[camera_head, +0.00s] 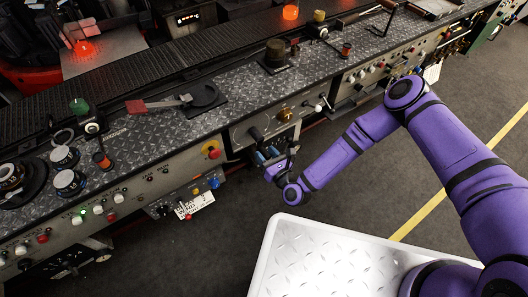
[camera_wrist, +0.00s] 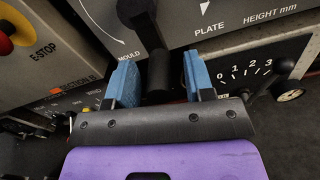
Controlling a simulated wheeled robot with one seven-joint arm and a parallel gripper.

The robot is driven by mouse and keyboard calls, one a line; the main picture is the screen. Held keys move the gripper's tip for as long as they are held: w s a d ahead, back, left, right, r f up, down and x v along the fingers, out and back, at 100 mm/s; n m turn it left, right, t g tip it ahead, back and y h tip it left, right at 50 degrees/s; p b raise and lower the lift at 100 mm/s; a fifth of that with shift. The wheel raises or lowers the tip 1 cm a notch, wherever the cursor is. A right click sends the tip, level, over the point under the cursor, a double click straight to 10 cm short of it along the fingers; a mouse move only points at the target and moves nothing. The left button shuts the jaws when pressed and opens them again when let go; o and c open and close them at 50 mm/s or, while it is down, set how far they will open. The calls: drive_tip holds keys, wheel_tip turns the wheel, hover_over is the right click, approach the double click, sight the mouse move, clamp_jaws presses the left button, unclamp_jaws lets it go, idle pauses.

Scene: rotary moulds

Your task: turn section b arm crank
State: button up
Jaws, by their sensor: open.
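A black crank (camera_wrist: 150,30) is mounted on a grey panel face in the wrist view. Its grip (camera_wrist: 158,72) hangs down between the two blue finger pads. My gripper (camera_wrist: 159,78) is open, with one pad on each side of the grip and gaps showing, the wider one on the right. In the head view my gripper (camera_head: 268,154) is at the front of the console, by a black handle (camera_head: 255,134). The panel reads "MOULD", "PLATE" and "HEIGHT mm". A partly covered label (camera_wrist: 74,88) at left appears to read "SECTION B". No label names the crank itself.
A red E-stop button (camera_wrist: 6,45) on yellow is left of my gripper. A numbered scale (camera_wrist: 245,75) with a black lever (camera_wrist: 283,66) is at right. The long console (camera_head: 235,108) carries several knobs and levers. Open floor (camera_head: 230,225) lies in front.

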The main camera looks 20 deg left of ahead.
drive_tip(key=shift+w+a, duration=0.45)
drive_tip(key=shift+a, duration=0.1)
drive_tip(key=c, duration=0.8)
drive_tip(key=shift+c, duration=0.2)
drive_tip(key=shift+w+d, duration=0.1)
